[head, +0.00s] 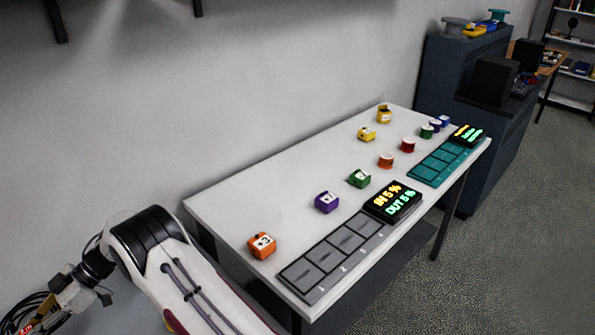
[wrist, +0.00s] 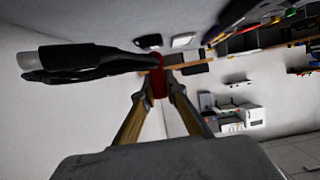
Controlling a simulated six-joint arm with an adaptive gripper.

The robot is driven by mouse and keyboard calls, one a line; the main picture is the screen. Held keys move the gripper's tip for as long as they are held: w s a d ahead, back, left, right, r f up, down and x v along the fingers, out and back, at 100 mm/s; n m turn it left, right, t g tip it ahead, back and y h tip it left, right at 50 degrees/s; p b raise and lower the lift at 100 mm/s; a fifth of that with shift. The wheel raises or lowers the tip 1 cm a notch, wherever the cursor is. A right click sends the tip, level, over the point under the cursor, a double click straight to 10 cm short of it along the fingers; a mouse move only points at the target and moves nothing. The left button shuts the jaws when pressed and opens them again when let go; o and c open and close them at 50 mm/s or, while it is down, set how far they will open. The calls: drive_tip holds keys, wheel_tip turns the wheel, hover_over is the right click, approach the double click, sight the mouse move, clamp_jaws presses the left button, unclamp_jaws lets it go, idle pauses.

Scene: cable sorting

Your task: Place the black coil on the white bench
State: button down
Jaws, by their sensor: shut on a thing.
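The black coil (wrist: 85,62) shows in the wrist view as a dark bundle running left from my fingertips, with a pale grey end at its far left. My gripper (wrist: 158,92) is shut on it at a red part by the fingertips; whether the red belongs to the coil or to something else I cannot tell. The coil is held up in the air, apart from any surface I can make out. The white bench (head: 235,198) stands in the middle of the head view. Neither my gripper nor the coil shows in the head view.
The bench carries several coloured blocks, such as an orange one (head: 262,246) and a purple one (head: 327,202), and several round spools. A grey slotted panel (head: 318,272) and a teal one (head: 428,172) lie along its front edge. The bench's back left is clear.

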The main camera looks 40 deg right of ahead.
drive_tip(key=w+d+r+m+t, duration=0.1)
drive_tip(key=d+r, duration=0.1)
drive_tip(key=w+d+r+m+t, duration=0.1)
drive_tip(key=w+d+r, duration=0.1)
drive_tip(key=w+d+r+t, duration=0.1)
drive_tip(key=d+r, duration=0.2)
drive_tip(key=shift+w+m+t, duration=0.3)
drive_tip(key=shift+m, duration=0.1)
drive_tip(key=w+d+r+m+t+h, duration=0.25)
drive_tip(key=d+r, duration=0.25)
drive_tip(key=d, duration=0.5)
drive_tip(key=w+d+r+m+t+h, duration=0.2)
drive_tip(key=d+r+m+t, duration=0.15)
drive_tip(key=d, duration=0.65)
drive_tip(key=w+d+r+m+t+h, duration=0.25)
drive_tip(key=d+r, duration=0.25)
drive_tip(key=d, duration=0.5)
drive_tip(key=s+d+f+m+h, duration=0.1)
drive_tip(key=d+f+m+h, duration=0.1)
drive_tip(key=d, duration=0.7)
drive_tip(key=s+d+f+m+t+h, duration=0.1)
drive_tip(key=d+f, duration=0.3)
drive_tip(key=d, duration=0.5)
drive_tip(key=s+d+f+m+h, duration=0.3)
drive_tip(key=d, duration=0.6)
drive_tip(key=shift+f+m+h, duration=0.25)
drive_tip(key=shift+m+h, duration=0.05)
drive_tip(key=shift+m, duration=0.05)
drive_tip(key=shift+t, duration=0.25)
drive_tip(key=shift+f, duration=3.1)
